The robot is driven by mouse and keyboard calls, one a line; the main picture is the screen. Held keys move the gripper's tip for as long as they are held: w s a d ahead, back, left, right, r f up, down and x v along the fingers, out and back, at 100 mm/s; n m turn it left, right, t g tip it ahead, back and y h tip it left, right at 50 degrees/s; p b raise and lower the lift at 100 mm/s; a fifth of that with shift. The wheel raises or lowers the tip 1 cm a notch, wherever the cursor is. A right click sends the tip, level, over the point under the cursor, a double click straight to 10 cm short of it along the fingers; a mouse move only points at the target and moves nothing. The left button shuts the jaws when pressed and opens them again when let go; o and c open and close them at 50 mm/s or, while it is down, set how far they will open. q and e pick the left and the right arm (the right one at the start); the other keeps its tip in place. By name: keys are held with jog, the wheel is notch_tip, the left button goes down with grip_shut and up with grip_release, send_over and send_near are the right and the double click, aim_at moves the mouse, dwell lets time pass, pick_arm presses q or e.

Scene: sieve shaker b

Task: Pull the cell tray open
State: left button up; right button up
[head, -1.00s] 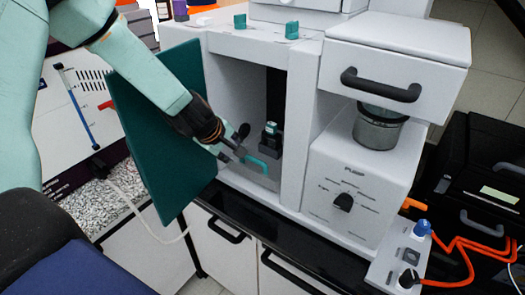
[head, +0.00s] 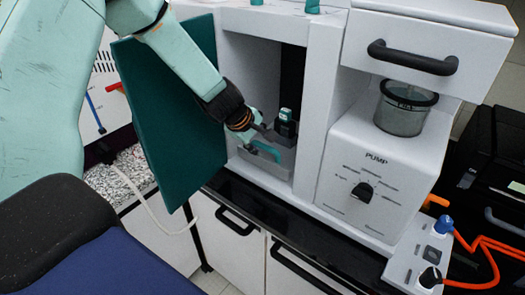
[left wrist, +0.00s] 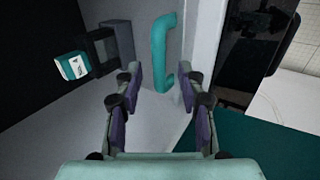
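The cell tray (head: 277,159) is a grey tray inside the white cabinet, with a teal bar handle (head: 263,151) on its front. A dark cell with a teal-and-white top (head: 286,122) stands on it. In the left wrist view the handle (left wrist: 161,52) lies ahead, between the lines of the two fingers, and the cell (left wrist: 85,58) is to its left. My left gripper (head: 262,134) is at the cabinet opening, just above and left of the handle. Its fingers (left wrist: 160,80) are spread, with nothing between them. The right gripper is not in view.
The cabinet's teal door (head: 172,110) stands open on the left, close to my left forearm. A white drawer with a black handle (head: 412,58) and a pump unit (head: 375,165) stand to the right. A black worktop edge (head: 290,222) runs below.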

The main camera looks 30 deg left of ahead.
pick_arm(q)
jog(key=shift+w+d+f+b, duration=0.25)
jog(key=shift+w+f+b, duration=0.1)
jog(key=shift+f+b, duration=0.25)
jog(key=shift+w+a+f, duration=0.2)
jog(key=shift+w+f, duration=0.1)
jog(key=shift+s+d+r, duration=0.15)
jog(key=shift+s+r, duration=0.05)
jog(key=c, duration=0.4)
grip_shut()
